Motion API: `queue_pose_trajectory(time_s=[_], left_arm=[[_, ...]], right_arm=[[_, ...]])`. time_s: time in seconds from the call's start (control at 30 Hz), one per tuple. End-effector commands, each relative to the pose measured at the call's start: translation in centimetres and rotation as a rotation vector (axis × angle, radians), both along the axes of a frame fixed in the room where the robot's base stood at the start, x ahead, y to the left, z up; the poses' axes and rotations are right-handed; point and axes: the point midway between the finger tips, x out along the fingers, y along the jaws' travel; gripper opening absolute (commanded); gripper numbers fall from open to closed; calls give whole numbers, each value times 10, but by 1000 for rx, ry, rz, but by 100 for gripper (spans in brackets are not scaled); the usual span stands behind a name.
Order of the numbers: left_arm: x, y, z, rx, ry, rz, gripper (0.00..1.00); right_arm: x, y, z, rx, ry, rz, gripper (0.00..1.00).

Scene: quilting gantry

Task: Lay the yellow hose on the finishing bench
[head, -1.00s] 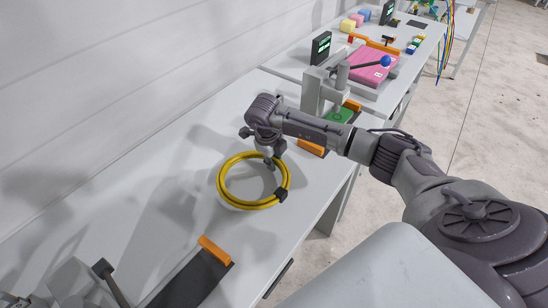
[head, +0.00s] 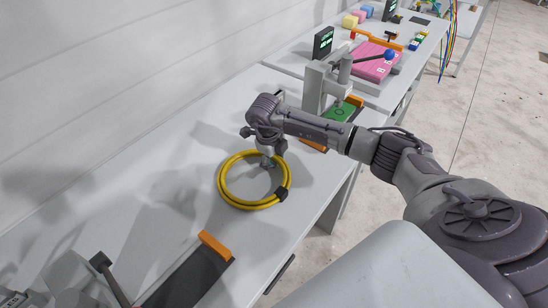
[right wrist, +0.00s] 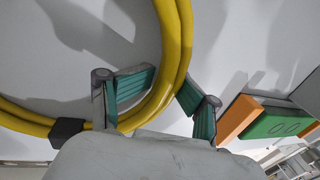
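The yellow hose (head: 234,195) is a coiled ring with a black band, lying on the grey bench in the head view. My right gripper (head: 267,162) is down at the ring's far side, with one finger inside the ring. In the right wrist view the hose (right wrist: 172,30) passes between the green-padded fingers of this gripper (right wrist: 167,84). My left gripper is not in view.
The bench (head: 130,165) is clear left of the coil. A dark plate with an orange end block (head: 214,246) lies at the near end. A grey press (head: 318,88) and a green plate (head: 341,112) stand beyond the coil. A pink block (head: 372,65) is farther back.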

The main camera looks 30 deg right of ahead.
Motion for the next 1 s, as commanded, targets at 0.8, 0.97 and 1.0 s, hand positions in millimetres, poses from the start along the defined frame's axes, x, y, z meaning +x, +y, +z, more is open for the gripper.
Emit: queue_pose_trajectory(time_s=[0.8, 0.97, 1.0], left_arm=[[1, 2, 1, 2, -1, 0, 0], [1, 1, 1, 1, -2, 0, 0], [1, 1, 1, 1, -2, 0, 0]], right_arm=[[-1, 4, 36, -4, -7, 0, 52], [-3, 12, 71, -3, -6, 0, 52], [-3, 14, 79, -3, -7, 0, 52]])
